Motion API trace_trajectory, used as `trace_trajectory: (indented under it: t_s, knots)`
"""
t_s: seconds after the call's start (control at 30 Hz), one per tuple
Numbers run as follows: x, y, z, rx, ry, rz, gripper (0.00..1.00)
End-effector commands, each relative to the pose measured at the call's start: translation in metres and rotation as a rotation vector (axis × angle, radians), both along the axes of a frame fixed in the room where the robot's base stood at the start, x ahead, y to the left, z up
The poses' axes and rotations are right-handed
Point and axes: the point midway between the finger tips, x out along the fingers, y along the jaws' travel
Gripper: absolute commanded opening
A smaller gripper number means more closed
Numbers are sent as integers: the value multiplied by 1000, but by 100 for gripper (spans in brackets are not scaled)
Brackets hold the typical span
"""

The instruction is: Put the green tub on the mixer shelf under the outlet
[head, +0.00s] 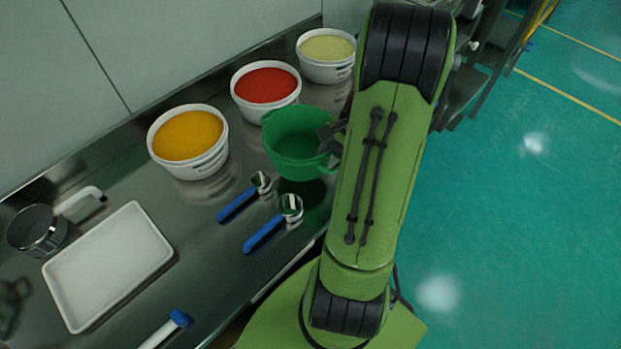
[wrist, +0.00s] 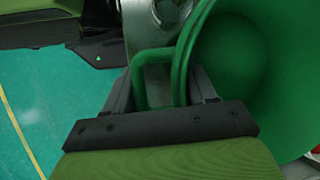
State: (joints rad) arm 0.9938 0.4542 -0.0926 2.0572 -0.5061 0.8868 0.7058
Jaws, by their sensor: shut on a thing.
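The green tub (head: 296,146) is an empty, round, open bowl with a handle in the head view. My gripper (head: 333,137) is at the tub's right side, partly hidden behind my arm. In the wrist view my gripper (wrist: 165,92) is shut on the tub's handle, and the tub (wrist: 262,60) fills the right side. A dark shadow lies below the tub on the counter, so it looks held a little above it. I cannot make out the mixer shelf or the outlet for certain in these views.
White tubs of yellow (head: 200,165), red (head: 247,107) and pale (head: 326,73) powder stand along the wall. Two blue-handled scoops (head: 238,204) (head: 265,233), a white tray (head: 75,310) and a metal pot (head: 38,236) lie on the counter. Open green floor (head: 530,220) is at right.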

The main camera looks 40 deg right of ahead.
Motion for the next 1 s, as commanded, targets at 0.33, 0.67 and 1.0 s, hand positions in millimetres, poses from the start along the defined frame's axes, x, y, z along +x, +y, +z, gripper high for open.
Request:
trace_trajectory:
  t_s: [0.33,0.67,1.0]
  knots:
    - [0,1,-65,4,2,0,12]
    - [0,0,-77,0,-1,1,12]
    - [0,0,-79,1,0,-1,82]
